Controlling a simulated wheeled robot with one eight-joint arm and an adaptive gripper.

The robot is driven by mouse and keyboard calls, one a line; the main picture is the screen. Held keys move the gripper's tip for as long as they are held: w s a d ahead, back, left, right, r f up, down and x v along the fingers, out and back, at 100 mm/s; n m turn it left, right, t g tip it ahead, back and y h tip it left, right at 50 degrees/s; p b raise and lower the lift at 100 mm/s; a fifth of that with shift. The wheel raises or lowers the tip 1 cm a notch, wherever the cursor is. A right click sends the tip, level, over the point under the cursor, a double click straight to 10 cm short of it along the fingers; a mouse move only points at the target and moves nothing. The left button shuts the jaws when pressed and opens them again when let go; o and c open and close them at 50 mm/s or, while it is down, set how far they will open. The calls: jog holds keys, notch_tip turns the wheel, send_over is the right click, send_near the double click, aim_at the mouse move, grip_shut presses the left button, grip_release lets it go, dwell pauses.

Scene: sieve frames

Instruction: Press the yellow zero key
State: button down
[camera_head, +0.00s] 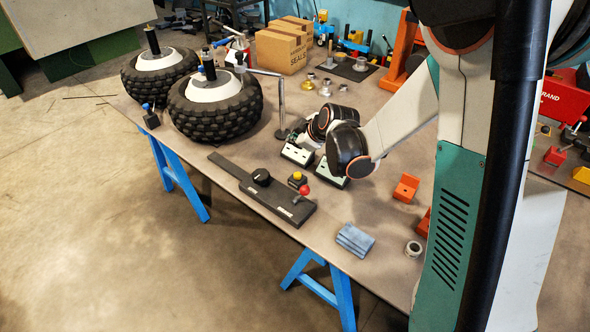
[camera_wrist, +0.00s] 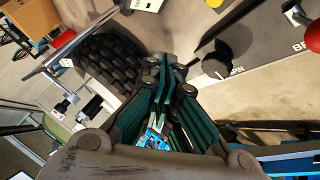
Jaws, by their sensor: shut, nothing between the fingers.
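A small black box with a yellow round key (camera_head: 297,175) on top stands on the table behind a black panel (camera_head: 262,192) in the head view. A yellow patch (camera_wrist: 214,3), likely that key, is cut by the top edge of the wrist view. My gripper (camera_wrist: 165,70) is shut and empty, its fingers together in the middle of the wrist view. It is apart from the key. In the head view my wrist is behind and to the right of the key, and the fingertips are hard to make out. No zero mark is readable on the key.
The panel bears a black knob (camera_head: 261,177) and a red ball knob (camera_head: 304,190), close to the key. Two light-topped boxes (camera_head: 297,154) (camera_head: 331,175) stand near my wrist. A metal post (camera_head: 281,105) and big tyres (camera_head: 222,112) are to the left.

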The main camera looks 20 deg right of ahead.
aim_at(296, 175)
jog(key=shift+w+f+n, duration=0.25)
jog(key=shift+w+f, duration=0.05)
jog(key=shift+f, duration=0.4)
jog(key=shift+w+f+n, duration=0.25)
jog(key=shift+f, duration=0.4)
jog(key=shift+f, duration=0.1)
notch_tip(296, 175, down, 9)
jog(key=b, duration=0.6)
jog(key=shift+b, duration=0.3)
dwell(0.4)
jog(key=shift+f+b, duration=0.25)
jog(key=shift+b, duration=0.05)
jog(key=shift+f+b, duration=0.55)
dwell(0.9)
jog(key=shift+r, duration=0.1)
jog(key=shift+r+p, duration=0.65)
jog(key=shift+r, duration=0.3)
